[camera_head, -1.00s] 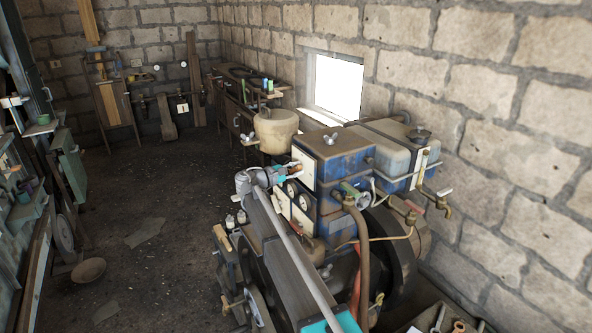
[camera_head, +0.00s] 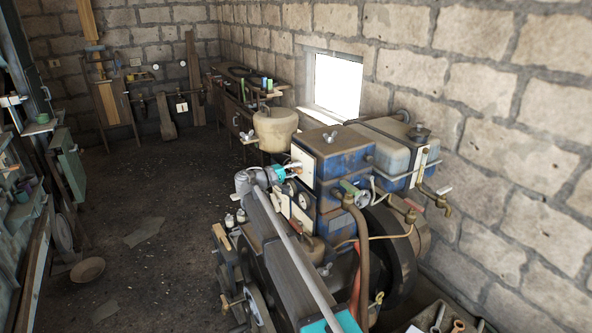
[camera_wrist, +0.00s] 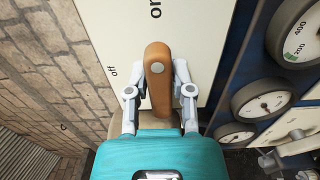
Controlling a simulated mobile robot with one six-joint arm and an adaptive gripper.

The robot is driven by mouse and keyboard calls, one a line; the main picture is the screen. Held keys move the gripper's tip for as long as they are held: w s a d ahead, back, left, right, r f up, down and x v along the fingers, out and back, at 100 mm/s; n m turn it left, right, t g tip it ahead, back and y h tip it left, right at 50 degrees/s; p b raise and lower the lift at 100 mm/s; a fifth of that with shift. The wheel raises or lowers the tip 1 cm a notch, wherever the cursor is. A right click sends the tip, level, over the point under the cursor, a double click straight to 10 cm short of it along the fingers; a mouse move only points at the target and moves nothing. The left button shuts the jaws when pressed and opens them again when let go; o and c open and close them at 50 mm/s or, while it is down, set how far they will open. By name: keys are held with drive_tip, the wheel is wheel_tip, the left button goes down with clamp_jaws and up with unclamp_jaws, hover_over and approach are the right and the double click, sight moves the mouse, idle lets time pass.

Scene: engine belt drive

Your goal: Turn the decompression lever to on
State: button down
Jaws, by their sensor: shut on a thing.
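The decompression lever (camera_wrist: 157,85) is an orange-brown handle on a white panel (camera_wrist: 200,30). The panel carries the words "on" above the lever and "off" to its left. The lever stands roughly upright in the wrist view, its upper end towards "on". My gripper (camera_wrist: 159,75) has a finger on each side of the lever and is shut on it. The gripper's teal body hides what lies below the lever. In the head view, my gripper (camera_head: 291,169) is at the white panel (camera_head: 303,164) on the blue engine, and the lever is mostly hidden.
Round gauges (camera_wrist: 263,105) sit right of the panel in the wrist view. A pale tank (camera_head: 390,150) and brass taps (camera_head: 442,203) are on the engine's right. A beige pot (camera_head: 275,130) stands behind. Open floor (camera_head: 150,195) lies to the left.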

idle(0.4)
drive_tip(key=c, duration=0.5)
unclamp_jaws()
drive_tip(key=shift+a, duration=0.1)
drive_tip(key=v, duration=1.1)
drive_tip(key=shift+s+a, duration=0.25)
drive_tip(key=shift+s, duration=0.05)
